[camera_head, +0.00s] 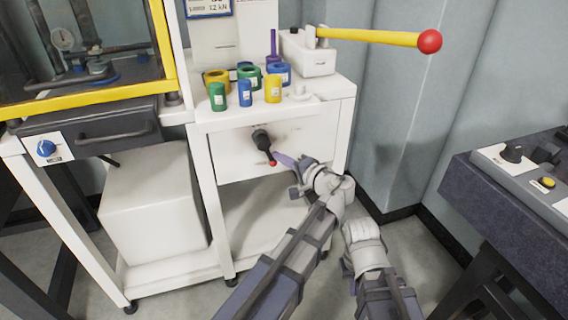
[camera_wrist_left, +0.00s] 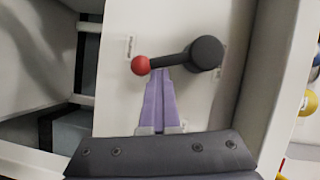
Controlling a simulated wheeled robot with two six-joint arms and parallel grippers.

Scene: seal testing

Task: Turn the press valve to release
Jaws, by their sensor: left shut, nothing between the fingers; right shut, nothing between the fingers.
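The press valve is a black round hub with a lever (camera_head: 261,140) on the white cabinet front. Its lever points down and slightly right in the head view and ends in a red knob (camera_head: 272,163). In the left wrist view the hub (camera_wrist_left: 206,53) is right and the red knob (camera_wrist_left: 140,65) left. My left gripper (camera_head: 279,157) has its purple fingers shut and empty beside the lever. In the left wrist view its fingertips (camera_wrist_left: 161,72) meet the lever's edge near the knob; whether they touch, I cannot tell. My right gripper's fingers are not visible.
Small coloured cylinders and rings (camera_head: 245,90) stand on the cabinet top (camera_head: 325,95). A yellow lever with a red ball (camera_head: 429,41) sticks out above. A dark console (camera_head: 510,200) stands at right. A white box (camera_head: 150,210) sits at left. Open floor lies in front.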

